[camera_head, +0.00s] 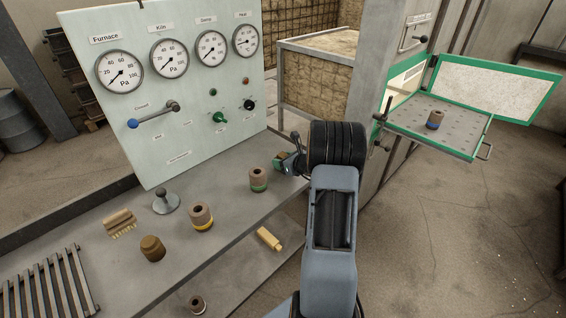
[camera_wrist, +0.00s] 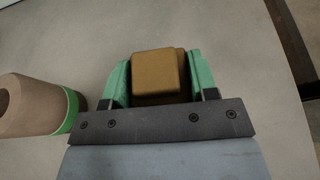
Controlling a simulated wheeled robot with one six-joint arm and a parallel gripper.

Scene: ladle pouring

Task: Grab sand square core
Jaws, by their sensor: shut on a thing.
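The sand square core (camera_wrist: 159,74) is a brown block with rounded edges. In the wrist view it sits between the two green fingers of my gripper (camera_wrist: 160,84), which is shut on it. In the head view my gripper (camera_head: 284,163) is at the right part of the grey table, with the core (camera_head: 281,155) small and partly hidden by it. I cannot tell whether the core touches the table.
A green-banded cylinder (camera_head: 258,179) stands just left of my gripper. The gauge panel (camera_head: 180,120) rises behind. An open green-edged tray (camera_head: 410,122) holds a blue-banded cylinder (camera_head: 435,119).

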